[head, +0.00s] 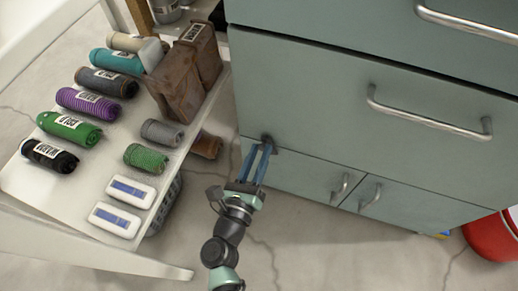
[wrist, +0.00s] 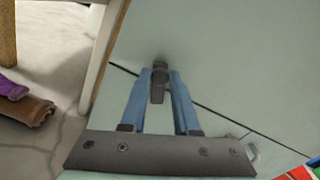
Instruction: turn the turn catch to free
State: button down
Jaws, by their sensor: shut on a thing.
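The turn catch (wrist: 158,84) is a small dark grey piece on the green-grey cabinet front (head: 330,100), at the seam between the large drawer and the lower doors. In the head view the catch (head: 268,140) shows just beyond my fingertips. My gripper (head: 262,150) has long blue fingers and is shut on the catch. In the wrist view the two fingertips (wrist: 160,80) stand on either side of it. The catch's bar points down toward my palm, roughly across the seam. The fingers hide part of its sides.
A white shelf (head: 100,200) at left holds several fabric rolls, a brown bag (head: 185,75) and two white devices. The lower doors have two handles (head: 370,195), and the drawer has a bar handle (head: 430,122). A red round object (head: 490,238) stands at right. The floor in front is clear.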

jog(key=n+p, duration=0.2)
jog(key=n, duration=0.1)
jog(key=shift+r+n, duration=0.15)
jog(key=shift+n, duration=0.25)
jog(key=n+p, duration=0.2)
jog(key=n, duration=0.1)
jog(key=shift+n, duration=0.3)
jog(key=n+p, duration=0.1)
jog(key=n, duration=0.2)
jog(key=shift+n+p, duration=0.3)
jog(key=shift+p, duration=0.05)
jog(key=n, duration=0.2)
jog(key=n+p, duration=0.1)
jog(key=n, duration=0.1)
jog(key=shift+f+n+p, duration=0.2)
jog(key=shift+n+p, duration=0.1)
jog(key=n+p, duration=0.1)
jog(key=n, duration=0.2)
jog(key=shift+n, duration=0.3)
jog(key=n+p, duration=0.1)
jog(key=n, duration=0.3)
jog(key=n+p, duration=0.1)
jog(key=n, duration=0.3)
jog(key=shift+f, duration=0.1)
jog(key=shift+n, duration=1.9)
